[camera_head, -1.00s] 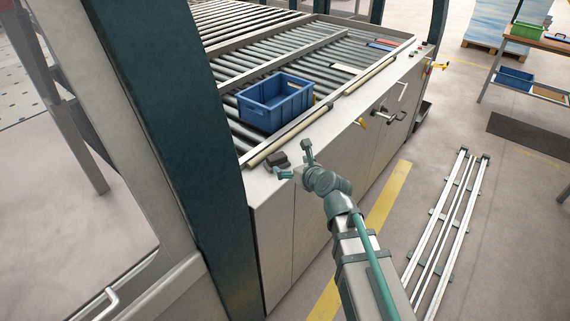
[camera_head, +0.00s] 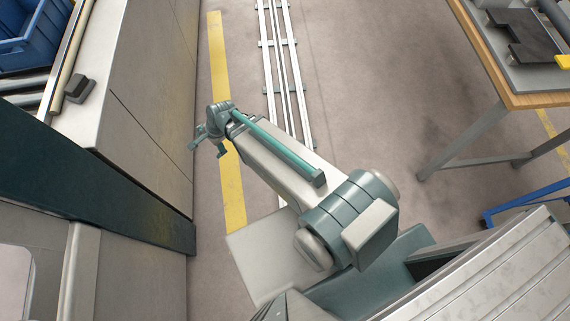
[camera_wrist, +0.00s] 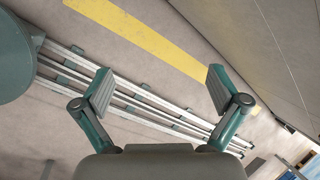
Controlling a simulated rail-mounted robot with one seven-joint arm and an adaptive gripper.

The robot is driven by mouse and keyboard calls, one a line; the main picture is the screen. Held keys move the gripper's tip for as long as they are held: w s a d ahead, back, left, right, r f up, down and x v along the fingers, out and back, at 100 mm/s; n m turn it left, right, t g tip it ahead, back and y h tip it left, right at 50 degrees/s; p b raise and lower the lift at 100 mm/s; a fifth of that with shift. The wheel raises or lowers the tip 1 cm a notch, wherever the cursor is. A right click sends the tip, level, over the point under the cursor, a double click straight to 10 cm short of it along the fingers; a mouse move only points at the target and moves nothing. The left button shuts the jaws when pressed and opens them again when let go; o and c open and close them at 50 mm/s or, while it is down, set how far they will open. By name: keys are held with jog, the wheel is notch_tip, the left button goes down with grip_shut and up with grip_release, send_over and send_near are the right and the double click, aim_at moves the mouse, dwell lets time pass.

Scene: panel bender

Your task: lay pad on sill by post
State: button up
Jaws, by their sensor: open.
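The pad, a small dark grey block (camera_head: 80,88), lies on the light sill (camera_head: 84,128) of the machine, close to the dark teal post (camera_head: 90,172). Nothing is holding it. My gripper (camera_head: 207,148) is open and empty, to the right of the cabinet front and apart from the pad. In the wrist view, my gripper (camera_wrist: 160,90) has its two fingers spread with only floor between them. The pad does not show in the wrist view.
A cream strip (camera_head: 66,58) runs along the sill beside the rollers, with a blue bin (camera_head: 25,35) at the upper left. Floor rails (camera_head: 280,70) and a yellow line (camera_head: 222,90) lie right of the cabinet. A wooden-edged table (camera_head: 510,98) stands at the upper right.

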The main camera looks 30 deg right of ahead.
jog(key=s+d+f+n+g+h, duration=0.1)
jog(key=s+d+f+n+g, duration=0.2)
jog(key=s, duration=0.7)
jog(key=s+d+f+n+g+h, duration=0.1)
jog(key=s+d+f+n+g, duration=0.2)
jog(key=s+d+f+n, duration=0.3)
jog(key=s+d+f+n+g+h, duration=0.2)
jog(key=s+d+f, duration=0.4)
jog(key=s, duration=0.9)
jog(key=d+n+g, duration=0.1)
jog(key=d+n, duration=0.1)
jog(key=shift+s+n, duration=0.2)
jog(key=shift+n, duration=0.2)
jog(key=shift+d, duration=0.1)
